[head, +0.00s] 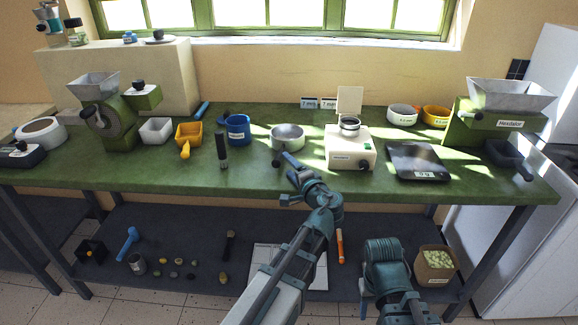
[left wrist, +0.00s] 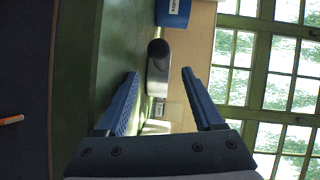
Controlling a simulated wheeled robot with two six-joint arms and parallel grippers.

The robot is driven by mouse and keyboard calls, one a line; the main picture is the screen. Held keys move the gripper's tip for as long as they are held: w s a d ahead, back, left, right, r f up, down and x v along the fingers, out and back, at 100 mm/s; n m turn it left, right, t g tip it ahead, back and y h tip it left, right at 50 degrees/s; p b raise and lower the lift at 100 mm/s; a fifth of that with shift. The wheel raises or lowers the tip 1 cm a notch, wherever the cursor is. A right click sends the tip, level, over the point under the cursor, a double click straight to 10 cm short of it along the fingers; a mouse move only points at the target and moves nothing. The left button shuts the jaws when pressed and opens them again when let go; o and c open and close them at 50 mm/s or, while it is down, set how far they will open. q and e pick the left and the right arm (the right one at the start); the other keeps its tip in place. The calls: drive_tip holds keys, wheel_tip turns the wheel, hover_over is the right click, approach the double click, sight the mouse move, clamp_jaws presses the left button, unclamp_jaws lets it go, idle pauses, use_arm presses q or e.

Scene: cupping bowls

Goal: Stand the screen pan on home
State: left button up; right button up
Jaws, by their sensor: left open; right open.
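A round silver metal pan (head: 287,136), which I take for the screen pan, stands on the green table just left of the cream machine. It also shows in the left wrist view (left wrist: 158,70), ahead of the jaws and about midway between them. My left gripper (head: 291,168) is open and empty, at the table's front part, a little in front of the pan. Its two blue fingers (left wrist: 160,95) are spread and do not appear to touch the pan. No spot marked home is readable.
A blue tub (head: 238,130) and a dark upright tool (head: 222,150) stand left of the pan. The cream machine (head: 349,148) and black scale (head: 417,161) are to the right. Small "7 min" cards (head: 308,103) stand behind.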

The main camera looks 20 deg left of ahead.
use_arm(q)
drive_tip(key=shift+p+v, duration=0.3)
drive_tip(key=shift+v, duration=2.75)
